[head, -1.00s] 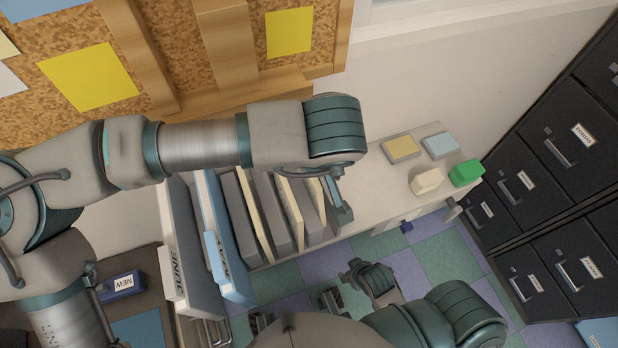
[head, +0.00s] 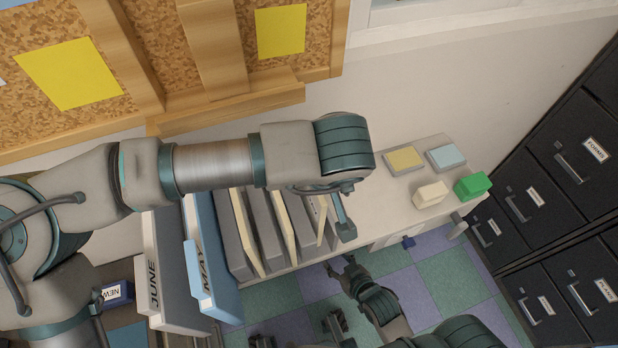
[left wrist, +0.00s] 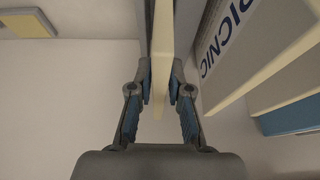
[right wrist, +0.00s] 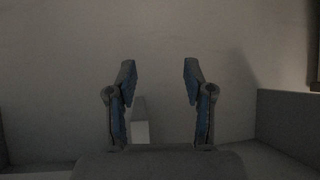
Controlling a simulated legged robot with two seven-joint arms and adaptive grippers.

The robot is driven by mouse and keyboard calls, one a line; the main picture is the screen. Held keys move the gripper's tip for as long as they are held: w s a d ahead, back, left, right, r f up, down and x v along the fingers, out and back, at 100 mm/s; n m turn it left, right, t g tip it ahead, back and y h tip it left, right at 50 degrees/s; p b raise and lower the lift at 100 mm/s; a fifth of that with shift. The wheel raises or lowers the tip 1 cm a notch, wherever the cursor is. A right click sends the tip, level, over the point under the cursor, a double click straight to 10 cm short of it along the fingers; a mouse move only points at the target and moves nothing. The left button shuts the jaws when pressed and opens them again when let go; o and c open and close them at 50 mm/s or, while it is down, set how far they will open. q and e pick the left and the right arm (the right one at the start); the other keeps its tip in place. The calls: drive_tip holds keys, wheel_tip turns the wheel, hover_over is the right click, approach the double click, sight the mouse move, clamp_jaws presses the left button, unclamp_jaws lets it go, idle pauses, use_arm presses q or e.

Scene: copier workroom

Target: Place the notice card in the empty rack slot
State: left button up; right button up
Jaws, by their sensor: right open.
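Cream-edged cards and grey dividers stand upright in a rack (head: 262,222) along the shelf, left of centre in the head view. My left gripper (head: 340,215) is at the rack's right end. In the left wrist view, its fingers (left wrist: 161,88) are closed in on both sides of a cream card (left wrist: 161,45), seen edge-on. A card lettered PICNIC (left wrist: 232,38) stands to the right there. I cannot read the held card's face or tell which slot is empty. My right gripper (head: 338,297) is low, in front of the shelf. Its fingers (right wrist: 158,85) are apart and empty.
JUNE (head: 158,262) and MAY (head: 208,262) binders stand left of the rack. On the shelf's right are a yellow pad (head: 404,158), a blue pad (head: 446,157), a cream block (head: 430,194) and a green block (head: 473,186). Black cabinets (head: 560,190) stand at the right.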

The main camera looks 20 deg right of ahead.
use_arm(q)
drive_tip(key=shift+o, duration=0.8)
drive_tip(key=shift+d, duration=0.4)
drive_tip(key=shift+s+a+r+p, duration=0.3)
drive_tip(key=shift+a+r, duration=0.25)
drive_tip(key=shift+r, duration=0.3)
drive_tip(key=p+v, duration=0.2)
drive_tip(key=v, duration=0.8)
drive_tip(key=shift+a+r, duration=0.1)
drive_tip(key=shift+a, duration=0.05)
use_arm(e)
drive_tip(key=s+d+f+g+h, duration=0.1)
drive_tip(key=s+d+f+g, duration=0.2)
drive_tip(key=s+g, duration=0.3)
drive_tip(key=s, duration=0.3)
drive_tip(key=shift+s+f+h, duration=0.15)
drive_tip(key=shift+s+h, duration=0.15)
drive_tip(key=shift+s, duration=0.05)
